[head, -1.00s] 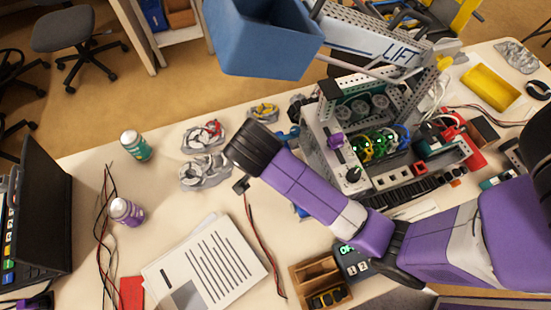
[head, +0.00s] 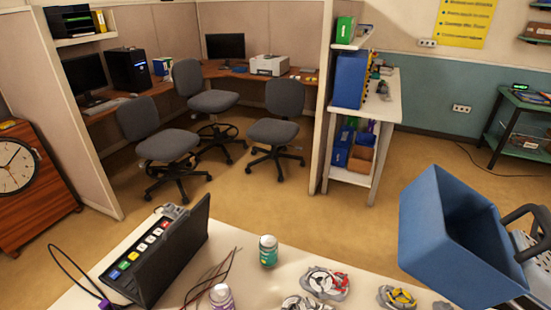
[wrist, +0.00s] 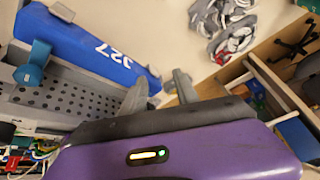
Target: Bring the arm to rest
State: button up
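My gripper (wrist: 158,84) shows in the wrist view, beyond the purple wrist housing with its small lit indicator. Its two grey fingers stand apart, with a gap and nothing held between them. I cannot tell whether the fingers touch either. My arm and gripper are outside the head view now.
The head view shows the table (head: 125,250) with a dark panel with coloured keys (head: 165,250), a green-labelled bottle (head: 268,251) and a purple-labelled bottle (head: 222,296). A blue bin (head: 440,235) juts in at right. Office chairs (head: 165,145) stand on open floor behind.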

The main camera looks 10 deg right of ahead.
jog(key=w+a+r+n+t+y, duration=0.2)
jog(key=w+a+r+n+t, duration=0.15)
jog(key=w+n+t, duration=0.3)
jog(key=s+a+r+n+t+y+b, duration=0.1)
jog(key=s+a+r+n+t+y, duration=0.25)
jog(key=n, duration=0.25)
jog(key=s+r+t+h+b, duration=0.1)
jog(key=s+b, duration=0.2)
jog(key=s, duration=2)
jog(key=shift+s+d+r+n+t, duration=0.2)
jog(key=shift+r+n+t, duration=0.1)
jog(key=shift+r+n, duration=0.1)
